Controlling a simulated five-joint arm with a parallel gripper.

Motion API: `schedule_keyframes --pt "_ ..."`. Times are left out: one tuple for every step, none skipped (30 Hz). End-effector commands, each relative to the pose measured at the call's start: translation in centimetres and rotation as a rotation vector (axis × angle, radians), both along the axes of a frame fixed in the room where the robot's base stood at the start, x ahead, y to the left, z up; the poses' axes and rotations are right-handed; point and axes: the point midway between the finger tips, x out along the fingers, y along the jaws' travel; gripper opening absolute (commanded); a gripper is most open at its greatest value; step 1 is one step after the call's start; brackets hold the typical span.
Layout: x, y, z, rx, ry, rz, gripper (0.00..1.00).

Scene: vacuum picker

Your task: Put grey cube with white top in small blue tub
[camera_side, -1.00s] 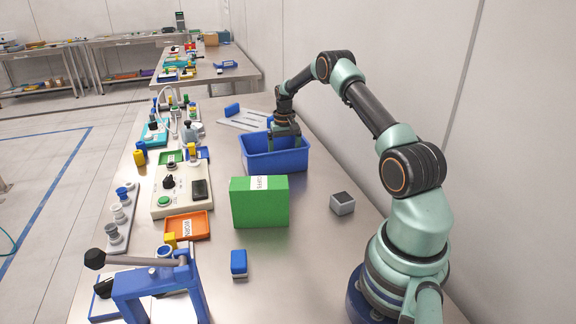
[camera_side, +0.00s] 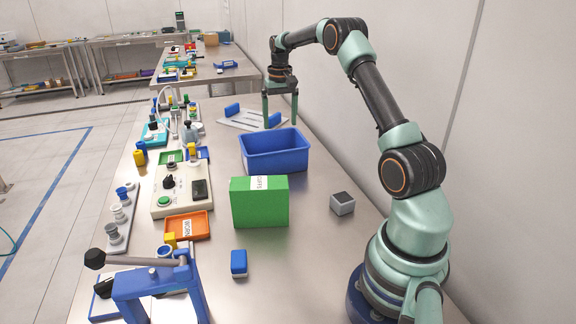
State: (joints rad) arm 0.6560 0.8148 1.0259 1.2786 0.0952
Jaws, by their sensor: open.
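The small blue tub (camera_side: 279,163) stands upright near the middle of the table, behind the green box. Its near wall hides most of its floor, and I cannot make out anything inside. My gripper (camera_side: 280,122) is open and points down, with its two green fingers wide apart. I see no grey cube with a white top.
A green box (camera_side: 259,205) stands in front of the tub. A blue block with a pale base (camera_side: 239,263) sits nearer. A white plate (camera_side: 243,121) with blue parts lies behind the tub. An orange tray (camera_side: 188,225) and a blue lever press (camera_side: 155,283) line the left.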

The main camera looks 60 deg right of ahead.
Motion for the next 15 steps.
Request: schedule_keyframes --pt "0.4 1.5 1.5 -0.011 -0.016 0.03 0.94" --pt "0.6 2.4 2.3 -0.018 -0.024 0.048 0.94" --pt "0.8 3.8 3.5 -0.03 -0.04 0.075 0.94" --pt "0.9 4.9 4.3 -0.035 -0.049 0.096 0.94" --pt "0.8 6.0 5.1 -0.042 -0.061 0.117 0.94" --pt "0.8 7.6 6.2 -0.052 -0.076 0.145 0.94" --pt "0.7 8.7 6.9 -0.059 -0.087 0.166 0.94" --pt "0.5 9.8 7.6 -0.066 -0.099 0.187 0.94" --pt "0.3 11.4 8.4 -0.074 -0.113 0.215 0.94" --pt "0.0 12.5 9.1 -0.081 -0.126 0.236 0.94" --pt "-0.3 13.6 9.6 -0.087 -0.138 0.256 0.94" --pt "-0.8 15.1 10.3 -0.095 -0.154 0.285 0.94" --pt "-1.2 16.2 10.7 -0.101 -0.165 0.307 0.94" --pt "-1.6 17.2 11.2 -0.106 -0.178 0.327 0.94" --pt "-2.3 18.6 11.6 -0.113 -0.194 0.356 0.94"
